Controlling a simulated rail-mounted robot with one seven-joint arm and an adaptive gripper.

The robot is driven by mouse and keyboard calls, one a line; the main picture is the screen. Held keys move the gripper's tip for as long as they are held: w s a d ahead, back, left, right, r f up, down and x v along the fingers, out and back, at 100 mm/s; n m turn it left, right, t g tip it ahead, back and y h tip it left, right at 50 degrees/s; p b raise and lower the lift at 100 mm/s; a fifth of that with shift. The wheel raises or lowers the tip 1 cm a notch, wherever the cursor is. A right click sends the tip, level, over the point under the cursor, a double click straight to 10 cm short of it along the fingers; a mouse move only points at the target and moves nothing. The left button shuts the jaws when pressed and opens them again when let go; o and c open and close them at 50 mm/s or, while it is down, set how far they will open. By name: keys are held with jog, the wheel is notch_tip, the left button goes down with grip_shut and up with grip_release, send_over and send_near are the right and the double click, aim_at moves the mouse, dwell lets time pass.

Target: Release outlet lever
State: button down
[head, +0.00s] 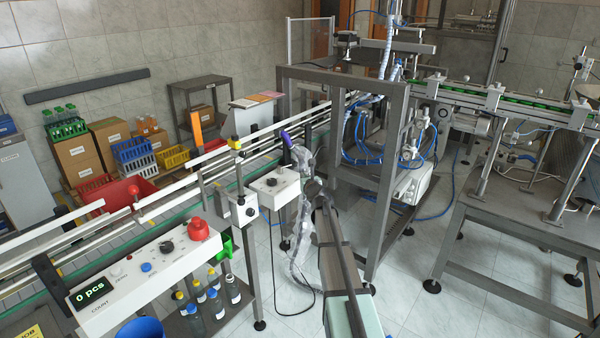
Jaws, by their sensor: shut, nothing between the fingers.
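My arm (303,215) stands folded beside the conveyor, in the middle of the head view. My gripper (286,139) is at its upper end, small in the picture and shut, with nothing seen between its fingers. A purple-blue part shows there. A lever with a red ball knob (134,190) stands at the conveyor rail on the left, well apart from my gripper. No part is clearly marked as the outlet lever, and I cannot tell whether this is it.
The conveyor (160,215) runs from lower left to the framed machine (345,85). A control panel (150,265) with a red button and a "0 pcs" display is in front. A white switch box (273,187) is close to my arm. A steel table (520,235) stands right.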

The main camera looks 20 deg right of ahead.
aim_at(295, 165)
jog(key=p+x, duration=0.2)
jog(key=x, duration=1.1)
jog(key=shift+w+f, duration=0.15)
jog(key=shift+w, duration=0.1)
